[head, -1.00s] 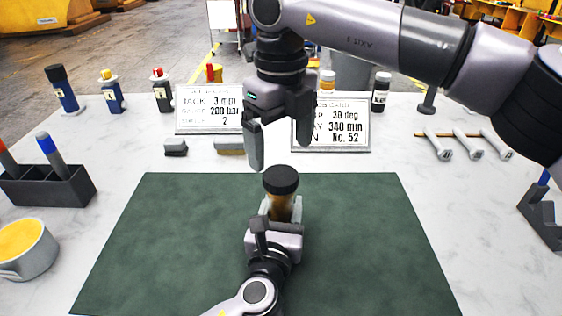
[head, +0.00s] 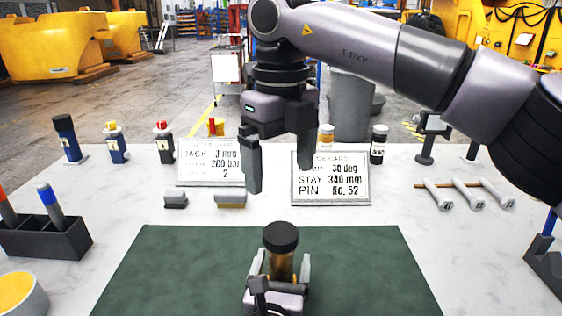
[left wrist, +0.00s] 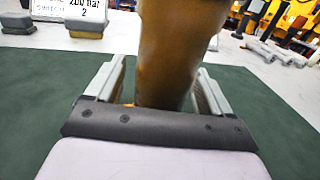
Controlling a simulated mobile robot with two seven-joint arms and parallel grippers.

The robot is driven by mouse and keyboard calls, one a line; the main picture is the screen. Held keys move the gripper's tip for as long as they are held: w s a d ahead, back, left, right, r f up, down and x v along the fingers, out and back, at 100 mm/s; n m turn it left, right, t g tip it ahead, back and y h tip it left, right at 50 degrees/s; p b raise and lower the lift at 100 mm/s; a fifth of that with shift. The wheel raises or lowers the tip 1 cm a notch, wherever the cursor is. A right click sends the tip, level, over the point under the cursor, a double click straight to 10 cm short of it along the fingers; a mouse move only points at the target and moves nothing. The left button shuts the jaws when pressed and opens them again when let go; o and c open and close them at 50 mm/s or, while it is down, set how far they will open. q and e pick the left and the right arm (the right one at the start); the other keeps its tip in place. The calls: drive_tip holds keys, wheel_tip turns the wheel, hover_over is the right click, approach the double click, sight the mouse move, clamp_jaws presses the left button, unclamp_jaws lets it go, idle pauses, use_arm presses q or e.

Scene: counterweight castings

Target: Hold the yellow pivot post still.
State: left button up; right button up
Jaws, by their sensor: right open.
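The yellow pivot post (head: 280,266) with a black cap stands upright on the green mat (head: 160,270). My left gripper (head: 282,268) is low at the post, with one finger on each side of it. In the left wrist view the brownish-yellow post (left wrist: 178,55) rises between the two grey fingers (left wrist: 160,88). A gap shows beside the post, so the fingers look open around it. The post's foot is hidden by the gripper. My right gripper (head: 280,172) is open and empty, above and beyond the post, its fingers pointing down.
Two printed signs (head: 331,180) stand behind the mat. Small bottles (head: 117,143) are at the back left. A dark pen holder (head: 45,240) and a yellow-filled cup (head: 22,296) are at the left. Several grey handled parts (head: 465,194) lie at the right.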

use_arm(q)
drive_tip(key=shift+s, duration=0.15)
drive_tip(key=s, duration=0.4)
drive_tip(key=s+a, duration=0.1)
drive_tip(key=s, duration=0.1)
drive_tip(key=shift+s+a, duration=0.1)
drive_tip(key=shift+s, duration=0.3)
drive_tip(key=shift+s, duration=0.15)
